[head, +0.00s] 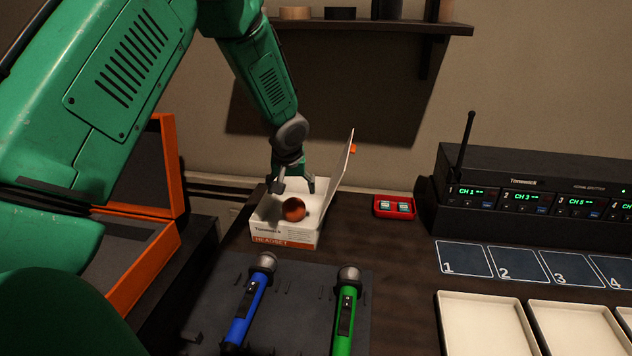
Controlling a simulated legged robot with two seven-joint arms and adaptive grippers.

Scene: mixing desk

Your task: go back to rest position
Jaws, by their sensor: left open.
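My left gripper (294,186) is at the end of the green arm that comes in from the left. It is open, with its fingers pointing down over a white and orange headset box (285,236). The box stands on the dark desk with its lid (341,163) raised on the right side. A round copper-coloured thing (294,209) lies inside the box, below the fingers. I see nothing held between the fingers. My right gripper is not in view.
A blue microphone (250,300) and a green microphone (346,310) lie on a dark mat (300,285) in front. A red tray (394,207), a receiver rack (530,185), numbered pads (463,259) and cream trays (485,325) are on the right. A shelf (370,26) hangs above.

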